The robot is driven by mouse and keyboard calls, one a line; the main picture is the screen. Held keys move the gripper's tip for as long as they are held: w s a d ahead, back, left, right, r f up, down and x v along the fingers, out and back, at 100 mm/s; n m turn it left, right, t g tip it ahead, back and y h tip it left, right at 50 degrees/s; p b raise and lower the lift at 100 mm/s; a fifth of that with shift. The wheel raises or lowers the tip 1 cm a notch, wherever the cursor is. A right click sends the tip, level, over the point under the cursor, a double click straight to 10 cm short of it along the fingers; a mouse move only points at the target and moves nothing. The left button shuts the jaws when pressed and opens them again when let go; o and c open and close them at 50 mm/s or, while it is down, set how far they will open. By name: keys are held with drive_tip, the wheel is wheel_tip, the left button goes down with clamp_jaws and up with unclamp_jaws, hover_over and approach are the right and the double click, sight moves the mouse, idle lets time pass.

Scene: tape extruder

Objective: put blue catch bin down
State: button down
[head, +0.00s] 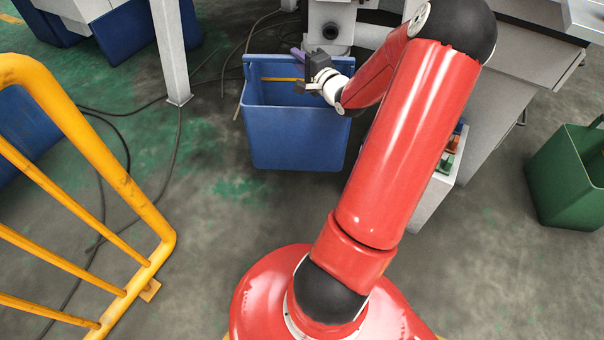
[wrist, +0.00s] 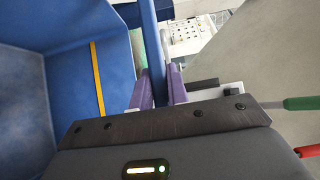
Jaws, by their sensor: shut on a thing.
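The blue catch bin (head: 298,140) is upright and open-topped in front of the machine, left of my red arm. In the head view I cannot tell whether its base touches the floor. My gripper (head: 299,54) is at the bin's upper far right. In the wrist view the bin's inside (wrist: 70,80) fills the left side. The purple fingers of my gripper (wrist: 160,88) are shut on the bin's rim (wrist: 152,40), one on each side. A thin yellow strip (wrist: 97,78) lies inside the bin. My arm hides part of the bin's right side.
A yellow rail (head: 100,160) stands at the left. A white machine leg (head: 170,50) and dark cables (head: 125,115) are left of the bin. A grey box with small coloured items (head: 440,185) is right of my arm, and a green bin (head: 565,180) is farther right.

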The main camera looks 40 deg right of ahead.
drive_tip(key=shift+s+d+r, duration=0.35)
drive_tip(key=shift+d, duration=0.15)
wheel_tip(320, 180, down, 20)
drive_tip(key=b, duration=0.4)
drive_tip(key=shift+f, duration=0.1)
drive_tip(key=c, duration=1.4)
unclamp_jaws()
drive_tip(key=shift+f, duration=0.15)
drive_tip(key=shift+o, duration=0.2)
